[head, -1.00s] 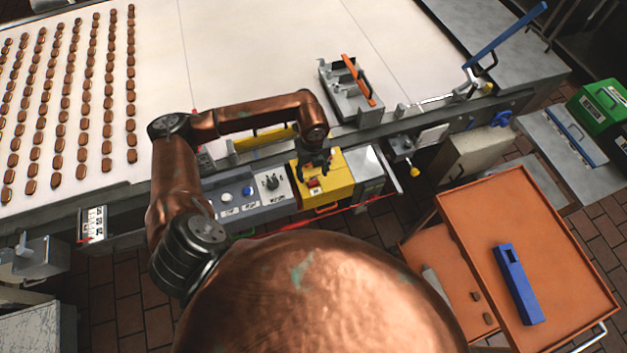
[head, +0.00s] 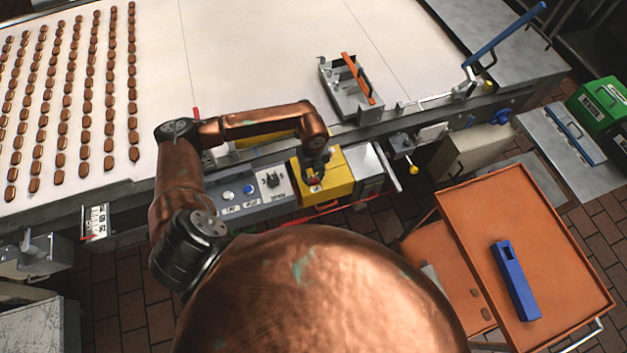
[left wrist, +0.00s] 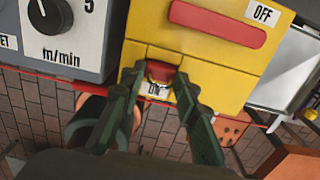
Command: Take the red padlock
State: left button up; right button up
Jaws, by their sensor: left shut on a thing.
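The red padlock (left wrist: 161,72) is at the front edge of the yellow box (left wrist: 192,64), just above an "ON" label, in the left wrist view. My left gripper (left wrist: 160,76) has one green finger on each side of it and is shut on it. In the head view my left gripper (head: 315,180) is over the yellow box (head: 338,184), and a little red of the padlock (head: 314,188) shows under it. The padlock's shackle is mostly hidden; I cannot tell whether it is still hooked. My right gripper is not in view.
A grey control panel (head: 245,192) with a black knob adjoins the box on the left. The conveyor (head: 260,50) lies behind, with brown biscuits in rows at left. An orange cart (head: 555,235) holding a blue object stands at right. A red cable runs below the box.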

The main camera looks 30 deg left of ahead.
pick_arm(q)
jog(key=c, duration=0.5)
jog(key=shift+r, duration=0.1)
jog(key=shift+c, duration=0.2)
